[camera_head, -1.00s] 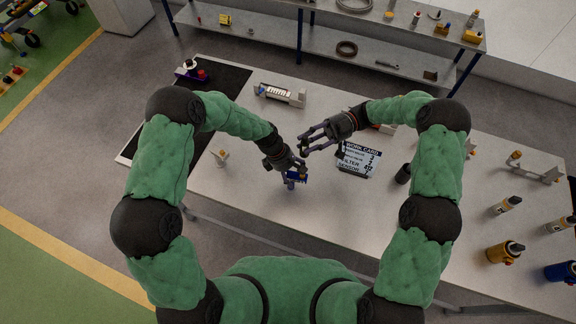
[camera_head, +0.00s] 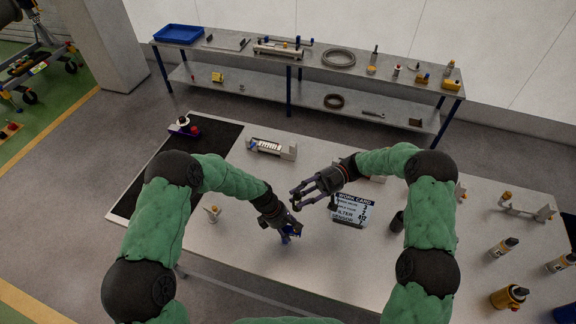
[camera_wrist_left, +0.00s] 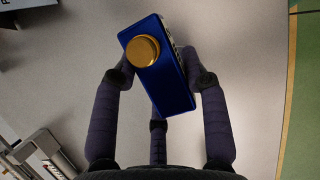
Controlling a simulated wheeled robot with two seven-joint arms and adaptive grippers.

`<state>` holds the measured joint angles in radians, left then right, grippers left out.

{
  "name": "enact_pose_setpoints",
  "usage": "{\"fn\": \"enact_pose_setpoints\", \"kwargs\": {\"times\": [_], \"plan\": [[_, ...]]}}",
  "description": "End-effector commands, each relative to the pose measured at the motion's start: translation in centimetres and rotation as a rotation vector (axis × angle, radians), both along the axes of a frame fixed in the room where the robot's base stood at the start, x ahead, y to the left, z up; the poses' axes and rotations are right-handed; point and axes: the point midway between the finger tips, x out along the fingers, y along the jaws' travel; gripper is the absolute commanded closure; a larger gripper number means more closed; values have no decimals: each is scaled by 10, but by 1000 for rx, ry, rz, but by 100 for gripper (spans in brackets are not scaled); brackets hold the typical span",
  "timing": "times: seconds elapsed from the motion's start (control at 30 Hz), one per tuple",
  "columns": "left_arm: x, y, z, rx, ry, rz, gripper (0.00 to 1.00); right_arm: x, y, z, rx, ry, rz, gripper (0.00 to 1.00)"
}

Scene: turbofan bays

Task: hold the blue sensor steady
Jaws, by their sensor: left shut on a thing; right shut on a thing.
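The blue sensor is a blue box (camera_wrist_left: 170,88) with a round gold knob (camera_wrist_left: 142,50) on its face. It sits tilted between the fingers of my left gripper (camera_wrist_left: 160,85) in the left wrist view. In the head view the left gripper (camera_head: 288,228) is shut on the sensor, mostly hidden by the fingers, over the table's near side. My right gripper (camera_head: 297,198) is just above it in the picture, its fingers pointing left. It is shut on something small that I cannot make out.
A work card (camera_head: 352,210) stands right of the grippers on the pale table (camera_head: 240,245). A white fixture (camera_head: 271,148) is behind them, a small yellow-topped part (camera_head: 213,212) to the left. Bottles (camera_head: 508,297) stand at the right. A shelf bench (camera_head: 230,100) is beyond.

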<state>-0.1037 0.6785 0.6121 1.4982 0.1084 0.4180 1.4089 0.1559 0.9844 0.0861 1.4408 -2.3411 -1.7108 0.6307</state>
Motion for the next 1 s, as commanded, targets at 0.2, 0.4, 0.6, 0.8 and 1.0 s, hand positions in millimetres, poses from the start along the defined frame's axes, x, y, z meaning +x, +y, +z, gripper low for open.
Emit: {"fn": "enact_pose_setpoints", "kwargs": {"times": [0.2, 0.4, 0.6, 0.8, 1.0], "plan": [[0, 0, 0, 0, 0, 0, 42, 0, 0, 0, 0, 0, 0, 100], [0, 0, 0, 0, 0, 0, 28, 0, 0, 0, 0, 0, 0, 100], [0, 0, 1, 0, 0, 0, 28, 0, 0, 0, 0, 0, 0, 100], [3, 7, 18, -1, -5, 2, 28, 0, 0, 0, 0, 0, 0, 100], [5, 22, 54, -1, -4, 3, 28, 0, 0, 0, 0, 0, 0, 100]]}}
